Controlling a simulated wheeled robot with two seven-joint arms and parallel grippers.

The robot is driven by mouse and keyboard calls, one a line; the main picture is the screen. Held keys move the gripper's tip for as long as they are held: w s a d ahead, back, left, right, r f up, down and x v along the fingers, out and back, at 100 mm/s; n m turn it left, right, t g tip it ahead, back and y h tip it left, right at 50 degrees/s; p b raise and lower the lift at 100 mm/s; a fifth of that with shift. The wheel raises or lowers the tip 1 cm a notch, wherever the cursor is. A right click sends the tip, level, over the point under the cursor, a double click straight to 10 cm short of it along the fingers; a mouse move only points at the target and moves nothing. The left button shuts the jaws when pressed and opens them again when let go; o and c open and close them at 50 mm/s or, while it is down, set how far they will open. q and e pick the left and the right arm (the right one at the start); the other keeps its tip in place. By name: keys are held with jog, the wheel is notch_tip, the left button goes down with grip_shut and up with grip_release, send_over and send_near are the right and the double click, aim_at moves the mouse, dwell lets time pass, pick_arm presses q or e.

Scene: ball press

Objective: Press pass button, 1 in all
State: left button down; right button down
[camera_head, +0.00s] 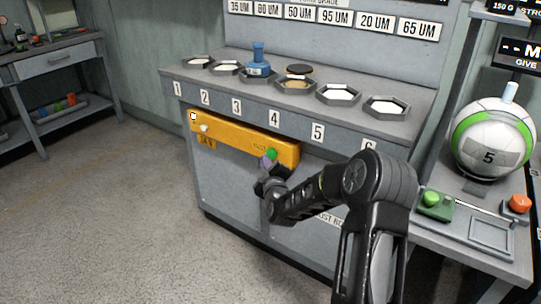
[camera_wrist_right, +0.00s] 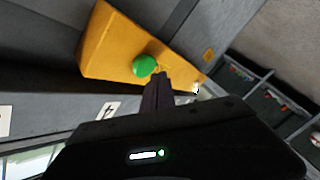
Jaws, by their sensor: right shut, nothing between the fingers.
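A yellow panel (camera_head: 235,138) is fixed to the front of the grey bench. A round green button (camera_head: 271,155) sits near its right end, with a small label beside it that is too blurred to read surely. The button also shows in the right wrist view (camera_wrist_right: 144,66). My right gripper (camera_head: 267,164) is shut and empty, with its tips at the button's lower left. In the right wrist view its fingers (camera_wrist_right: 158,80) appear just beside the button; I cannot tell whether they touch it. My left gripper is out of view.
The grey bench (camera_head: 190,72) carries several hexagonal trays and a blue stamp-like tool (camera_head: 258,62). At the right, a side table holds a white and green ball (camera_head: 493,140), another green button (camera_head: 433,198) and a red-orange button (camera_head: 518,203). The floor at left is clear.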

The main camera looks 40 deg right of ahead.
jog(key=shift+w+d+b, duration=0.15)
jog(key=shift+d+b, duration=0.2)
jog(key=shift+d, duration=0.1)
jog(key=shift+w+d+b, duration=0.1)
jog(key=shift+d+b, duration=0.2)
jog(key=shift+d, duration=0.15)
dwell(0.8)
jog(key=shift+a, duration=0.1)
jog(key=shift+s+a, duration=0.25)
jog(key=shift+a, duration=0.5)
jog(key=shift+a, duration=0.1)
jog(key=shift+s+a+b, duration=0.1)
jog(key=shift+s+a, duration=0.15)
jog(key=shift+a, duration=0.5)
jog(key=shift+s+a+b, duration=0.1)
jog(key=shift+s+a, duration=0.15)
jog(key=shift+a, duration=0.55)
jog(key=shift+s+a+b, duration=0.1)
jog(key=shift+s+a, duration=0.15)
jog(key=shift+a, duration=0.5)
